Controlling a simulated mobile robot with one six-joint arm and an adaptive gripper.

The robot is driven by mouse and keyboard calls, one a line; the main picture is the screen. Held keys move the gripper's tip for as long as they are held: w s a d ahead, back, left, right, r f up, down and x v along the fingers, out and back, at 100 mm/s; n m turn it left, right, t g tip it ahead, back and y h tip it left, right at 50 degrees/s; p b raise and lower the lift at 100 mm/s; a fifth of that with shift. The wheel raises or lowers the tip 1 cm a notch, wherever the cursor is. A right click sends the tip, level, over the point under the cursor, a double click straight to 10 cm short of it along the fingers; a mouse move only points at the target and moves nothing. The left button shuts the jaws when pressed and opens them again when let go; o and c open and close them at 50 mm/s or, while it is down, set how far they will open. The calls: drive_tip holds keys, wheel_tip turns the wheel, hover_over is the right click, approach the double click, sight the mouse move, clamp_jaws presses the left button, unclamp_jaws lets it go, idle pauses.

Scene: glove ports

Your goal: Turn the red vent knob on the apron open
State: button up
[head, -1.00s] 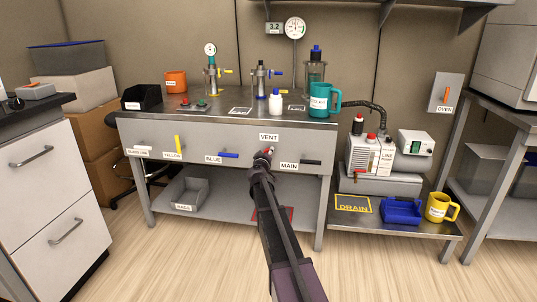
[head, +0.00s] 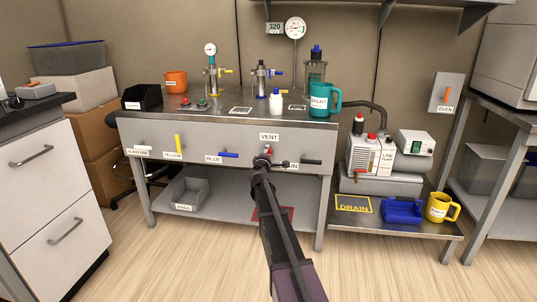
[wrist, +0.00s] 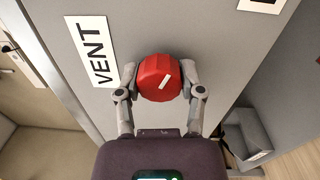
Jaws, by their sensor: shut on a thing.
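The red vent knob (head: 268,150) is on the grey apron of the bench, just below the white VENT label (head: 269,136). In the wrist view the knob (wrist: 160,78) is round and ridged, with a white line on its face lying at a slant. The VENT label (wrist: 91,50) is to its left there, turned on its side. My gripper (wrist: 160,80) has one finger on each side of the knob, shut on it. In the head view my gripper (head: 264,157) partly covers the knob's lower side and part of the MAIN label.
Yellow (head: 178,143) and blue (head: 229,155) handles are left of the knob on the apron; a black MAIN handle (head: 311,162) is close on its right. A digital display (head: 275,28) above the bench reads about 320. A grey bin (head: 187,190) is on the lower shelf.

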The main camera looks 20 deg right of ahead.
drive_tip(key=shift+s+n, duration=0.1)
drive_tip(key=shift+n, duration=1.1)
drive_tip(key=o, duration=1.1)
drive_tip(key=shift+o, duration=0.4)
